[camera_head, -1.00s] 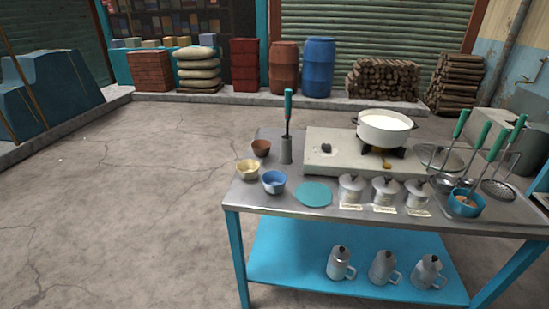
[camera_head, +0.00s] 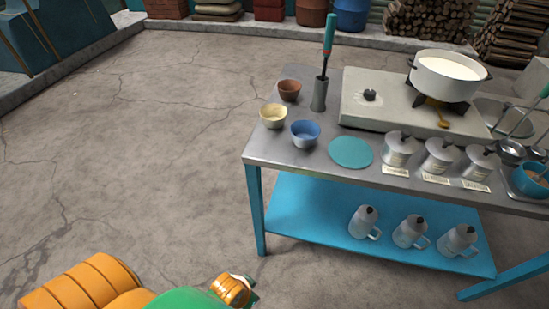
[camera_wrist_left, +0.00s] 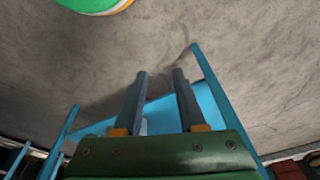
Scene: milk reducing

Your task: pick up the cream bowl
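The cream bowl (camera_head: 273,117) stands upright on the left end of the metal table (camera_head: 262,152), between a brown bowl (camera_head: 289,90) behind it and a blue bowl (camera_head: 305,133) to its front right. In the head view only an orange and green part of my arm shows at the bottom left, well apart from the bowls. My left gripper (camera_wrist_left: 160,75) shows in the left wrist view with its two fingers apart and nothing between them. The blue table frame lies beyond the fingers there. My right gripper is not in view.
A tool with a teal handle (camera_head: 329,38) stands in a metal holder right of the brown bowl. A teal disc (camera_head: 350,152), lidded canisters (camera_head: 399,149) and a stove with a white pot (camera_head: 447,76) are farther right. The floor left of the table is clear.

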